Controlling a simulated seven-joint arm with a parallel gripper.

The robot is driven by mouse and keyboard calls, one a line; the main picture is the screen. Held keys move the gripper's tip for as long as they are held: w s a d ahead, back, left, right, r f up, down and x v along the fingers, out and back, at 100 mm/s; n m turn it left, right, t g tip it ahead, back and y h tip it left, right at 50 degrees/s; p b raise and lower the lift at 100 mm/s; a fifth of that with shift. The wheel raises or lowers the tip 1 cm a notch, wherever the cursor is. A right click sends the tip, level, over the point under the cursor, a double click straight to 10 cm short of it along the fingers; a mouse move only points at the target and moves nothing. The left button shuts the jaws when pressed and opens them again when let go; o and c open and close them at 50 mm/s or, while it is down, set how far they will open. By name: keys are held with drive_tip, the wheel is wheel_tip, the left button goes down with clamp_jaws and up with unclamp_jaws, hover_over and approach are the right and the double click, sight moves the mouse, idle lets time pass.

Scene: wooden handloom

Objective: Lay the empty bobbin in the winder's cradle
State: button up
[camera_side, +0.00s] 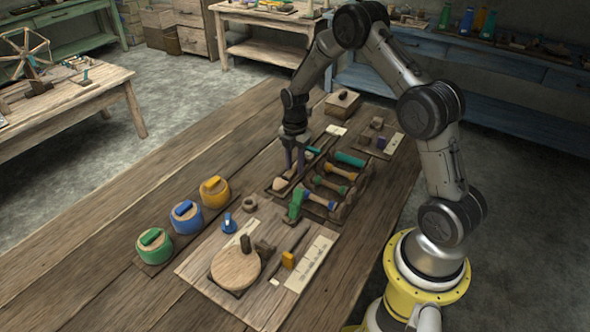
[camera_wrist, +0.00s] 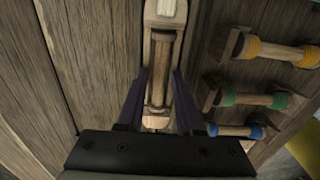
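My gripper (camera_side: 294,168) points down over a long, narrow wooden holder (camera_side: 280,184), which looks like a shuttle. In the wrist view, a bare wooden bobbin (camera_wrist: 159,70) with no thread lies lengthwise in the dark slot of this holder (camera_wrist: 165,15). My gripper (camera_wrist: 158,85) is open, with one dark finger on each side of the bobbin's lower part and gaps between. I cannot tell how high the fingertips are above it. In the side view my fingers hide much of the holder. I cannot clearly pick out the winder's cradle.
A rack to the right holds bobbins with yellow (camera_wrist: 270,50), green (camera_wrist: 255,99) and blue (camera_wrist: 240,131) thread. A teal cylinder (camera_side: 350,158) lies at its far end. Green, blue and yellow pots (camera_side: 186,217) stand at left. A round wooden disc (camera_side: 236,270) is in front.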

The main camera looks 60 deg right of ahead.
sight(295, 167)
clamp_jaws()
drive_tip(key=shift+r, duration=2.75)
